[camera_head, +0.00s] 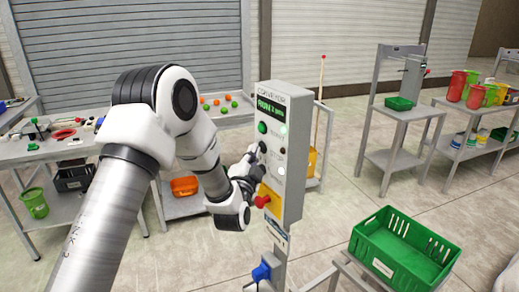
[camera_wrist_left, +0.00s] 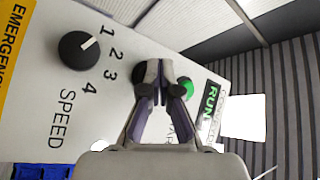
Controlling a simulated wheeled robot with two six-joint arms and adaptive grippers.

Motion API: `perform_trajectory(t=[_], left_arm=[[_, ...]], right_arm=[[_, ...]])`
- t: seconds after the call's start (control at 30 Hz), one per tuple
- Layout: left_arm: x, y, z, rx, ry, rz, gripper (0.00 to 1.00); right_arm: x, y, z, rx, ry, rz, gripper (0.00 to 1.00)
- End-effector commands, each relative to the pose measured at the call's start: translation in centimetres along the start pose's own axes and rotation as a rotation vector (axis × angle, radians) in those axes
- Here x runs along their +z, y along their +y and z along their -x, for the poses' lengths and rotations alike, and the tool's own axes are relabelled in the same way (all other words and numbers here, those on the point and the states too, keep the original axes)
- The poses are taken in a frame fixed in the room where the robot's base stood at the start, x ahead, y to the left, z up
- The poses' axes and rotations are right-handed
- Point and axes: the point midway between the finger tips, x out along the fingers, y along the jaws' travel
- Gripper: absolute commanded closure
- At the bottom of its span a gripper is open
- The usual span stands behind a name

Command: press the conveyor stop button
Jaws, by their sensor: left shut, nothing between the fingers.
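The grey conveyor control box (camera_head: 291,160) stands on a post in the middle of the head view. It has a lit green RUN display (camera_head: 271,108), a green button (camera_head: 262,127) and a red emergency button (camera_head: 262,202) on a yellow plate. My left gripper (camera_head: 256,152) is shut and empty, its tips close to the panel below the green button. In the left wrist view the shut fingertips (camera_wrist_left: 158,70) lie between the speed knob (camera_wrist_left: 77,50) and the green button (camera_wrist_left: 187,87). They largely hide the dark button there; contact cannot be told. My right gripper is out of view.
A green crate (camera_head: 400,250) sits low at the right front. A worktable (camera_head: 60,150) with small parts stands at the left. Grey stands (camera_head: 400,115) with bins and cups stand at the right. Open floor lies between them.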

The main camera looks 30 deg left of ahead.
Motion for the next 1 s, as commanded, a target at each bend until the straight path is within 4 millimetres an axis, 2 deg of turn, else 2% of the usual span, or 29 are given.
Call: perform_trajectory(t=[0.5,1.0], left_arm=[[-0.2,0.1,-0.2,-0.001,0.001,0.000,1.00],[0.7,-0.8,1.0,-0.001,0.001,0.000,1.00]], right_arm=[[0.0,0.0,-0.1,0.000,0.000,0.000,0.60],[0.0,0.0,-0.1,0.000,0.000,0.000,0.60]])
